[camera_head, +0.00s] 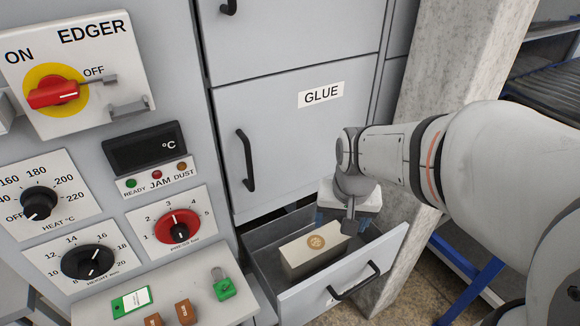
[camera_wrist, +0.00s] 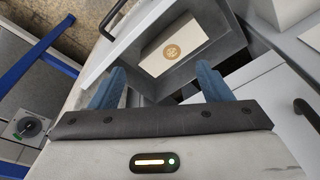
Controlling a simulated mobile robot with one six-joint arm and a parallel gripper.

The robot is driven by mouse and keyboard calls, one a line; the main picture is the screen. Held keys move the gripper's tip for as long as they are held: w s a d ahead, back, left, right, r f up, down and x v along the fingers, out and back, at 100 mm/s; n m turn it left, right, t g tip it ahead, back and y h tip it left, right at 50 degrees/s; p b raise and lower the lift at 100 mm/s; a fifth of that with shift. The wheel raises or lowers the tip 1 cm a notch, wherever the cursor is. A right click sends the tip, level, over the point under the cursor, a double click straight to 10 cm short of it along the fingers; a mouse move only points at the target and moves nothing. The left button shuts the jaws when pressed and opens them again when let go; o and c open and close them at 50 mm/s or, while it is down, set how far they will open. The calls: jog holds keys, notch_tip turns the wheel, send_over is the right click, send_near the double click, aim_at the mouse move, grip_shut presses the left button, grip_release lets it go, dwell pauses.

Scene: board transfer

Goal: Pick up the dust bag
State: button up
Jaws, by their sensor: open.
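The dust bag looks like a cream box-shaped block (camera_head: 313,252) with a round tan emblem on top. It lies in an open grey drawer (camera_head: 391,247) below the glue door. My gripper (camera_head: 345,222) is above the drawer, over the back right part of the block. In the wrist view the block (camera_wrist: 174,47) lies in the drawer beyond my two blue fingers. My gripper (camera_wrist: 160,85) is open and empty, with the fingers wide apart. The gap between fingers and block cannot be judged exactly.
The drawer front has a black handle (camera_head: 354,282). A closed door labelled GLUE (camera_head: 321,95) is above the drawer. A control panel with knobs (camera_head: 178,226) stands at the left. A pale pillar (camera_head: 455,50) and a blue frame (camera_head: 468,268) are at the right.

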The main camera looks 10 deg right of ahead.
aim_at(316, 244)
jog(key=o, duration=0.6)
jog(key=w+f+m+g, duration=0.1)
jog(key=w+f+m, duration=0.4)
jog(key=w+f, duration=0.5)
notch_tip(316, 244, down, 2)
jog(key=shift+a+f+m+b, duration=0.15)
jog(key=shift+f+m+b, duration=0.05)
jog(key=shift+m+b, duration=0.25)
jog(key=w+f+m, duration=0.1)
jog(key=f, duration=0.4)
jog(key=w+f+m, duration=0.2)
jog(key=f, duration=0.3)
jog(key=w+f+m+g, duration=0.1)
jog(key=f, duration=0.4)
jog(key=shift+w+f+m+b, duration=0.15)
jog(key=shift+w+m+b, duration=0.05)
jog(key=shift+m+b, duration=0.1)
jog(key=shift+w+f, duration=0.15)
jog(key=shift+f, duration=2.45)
